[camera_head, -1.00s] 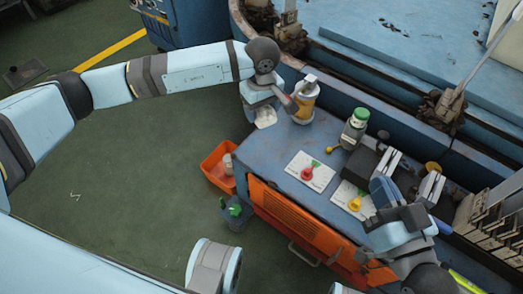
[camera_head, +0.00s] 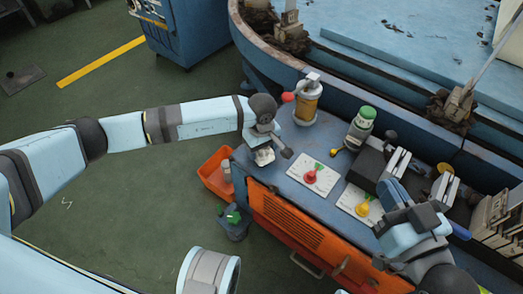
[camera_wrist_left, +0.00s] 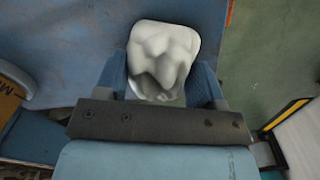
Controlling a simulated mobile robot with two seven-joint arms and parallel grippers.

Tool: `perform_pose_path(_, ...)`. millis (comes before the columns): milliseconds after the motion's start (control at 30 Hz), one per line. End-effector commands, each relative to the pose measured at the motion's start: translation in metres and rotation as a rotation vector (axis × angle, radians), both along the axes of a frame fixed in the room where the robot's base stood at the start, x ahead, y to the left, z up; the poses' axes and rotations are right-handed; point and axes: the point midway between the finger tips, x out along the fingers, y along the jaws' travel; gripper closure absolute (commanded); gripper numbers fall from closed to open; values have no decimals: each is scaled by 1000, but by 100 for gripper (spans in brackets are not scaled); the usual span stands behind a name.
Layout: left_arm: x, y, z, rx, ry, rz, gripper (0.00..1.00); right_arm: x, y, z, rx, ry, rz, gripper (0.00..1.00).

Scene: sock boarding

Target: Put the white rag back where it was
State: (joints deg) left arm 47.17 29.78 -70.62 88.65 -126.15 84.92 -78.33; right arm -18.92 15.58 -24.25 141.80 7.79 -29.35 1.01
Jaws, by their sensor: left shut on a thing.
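The white rag (camera_wrist_left: 165,52) is crumpled between the two fingers of my left gripper (camera_wrist_left: 165,88) in the left wrist view, which is shut on it. In the head view the rag (camera_head: 263,156) shows under my left gripper (camera_head: 268,150), at the left end of the blue bench top (camera_head: 290,176). I cannot tell whether the rag touches the bench. My right gripper (camera_head: 394,190) is at the bench's right part, seen from above; its fingertips do not show clearly.
A yellow canister (camera_head: 308,103) and a green-capped bottle (camera_head: 360,127) stand at the back of the bench. Two white cards (camera_head: 324,185) with coloured pieces lie in the middle. An orange bin (camera_head: 213,180) and a grey bucket (camera_head: 235,227) stand on the floor at left.

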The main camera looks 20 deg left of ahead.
Motion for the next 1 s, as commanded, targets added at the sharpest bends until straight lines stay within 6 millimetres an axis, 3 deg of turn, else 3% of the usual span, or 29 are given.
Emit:
perform_pose_path(333, 0, 0, -4, 0, -1, 0, 56, -1, -1, -3, -10, -8, 1, 100)
perform_pose_path(367, 0, 0, -4, 0, -1, -1, 35, -1, -1, -2, -13, -11, 0, 100)
perform_pose_path(467, 0, 0, -3, 0, -1, 0, 12, 0, -1, -1, -14, -13, 1, 100)
perform_pose_path(767, 0, 0, 0, -1, -1, 0, 12, 0, -1, 2, -11, -15, 2, 100)
perform_pose_path(867, 1, 0, 9, -1, -2, -1, 12, 0, 0, 7, -1, -6, 5, 100)
perform_pose_path(1000, 1, 1, 36, 0, -3, -2, 12, -2, 3, 15, 34, 36, 6, 100)
